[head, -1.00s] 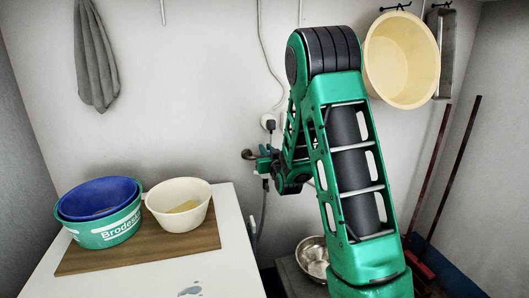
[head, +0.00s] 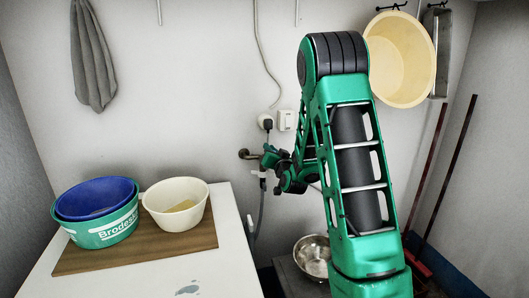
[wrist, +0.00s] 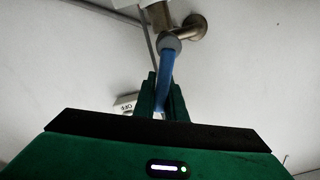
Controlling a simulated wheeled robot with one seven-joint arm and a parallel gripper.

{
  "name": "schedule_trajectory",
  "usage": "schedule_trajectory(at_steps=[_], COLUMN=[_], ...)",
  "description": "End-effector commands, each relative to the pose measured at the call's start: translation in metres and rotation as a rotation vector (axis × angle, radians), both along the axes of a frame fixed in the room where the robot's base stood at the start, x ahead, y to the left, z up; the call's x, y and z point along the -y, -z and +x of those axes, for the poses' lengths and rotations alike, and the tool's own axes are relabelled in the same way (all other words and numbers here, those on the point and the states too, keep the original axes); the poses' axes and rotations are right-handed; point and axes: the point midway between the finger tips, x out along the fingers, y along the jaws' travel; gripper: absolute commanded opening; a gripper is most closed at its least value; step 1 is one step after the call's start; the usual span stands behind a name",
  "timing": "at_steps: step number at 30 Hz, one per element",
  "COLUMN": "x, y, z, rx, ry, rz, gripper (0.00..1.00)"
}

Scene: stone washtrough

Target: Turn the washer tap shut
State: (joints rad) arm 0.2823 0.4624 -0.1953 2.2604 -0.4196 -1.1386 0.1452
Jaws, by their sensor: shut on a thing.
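The washer tap (wrist: 190,30) is a metal tap on the wall, at the top of the wrist view. Its blue lever (wrist: 166,68) runs from a grey collar down between my fingers. In the head view the brass tap (head: 246,154) sticks out from the wall left of my gripper (head: 268,159). My gripper also shows in the wrist view (wrist: 163,92), shut on the blue lever. In the head view the lever is too small to make out.
A plug (head: 266,122) and a wall switch (head: 286,120) sit just above the tap. A grey hose (head: 261,210) hangs below it. A white worktop (head: 235,235) with bowls stands at left. A steel bowl (head: 312,256) is low at right. Red-brown poles (head: 428,170) lean at right.

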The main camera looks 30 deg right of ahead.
Motion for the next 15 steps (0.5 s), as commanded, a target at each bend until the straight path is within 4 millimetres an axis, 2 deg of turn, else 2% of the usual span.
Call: schedule_trajectory(at_steps=[15], x=[0.02], y=[0.019], z=[-0.004], rx=[0.137], ry=[-0.003], rz=[0.477], gripper=[0.0])
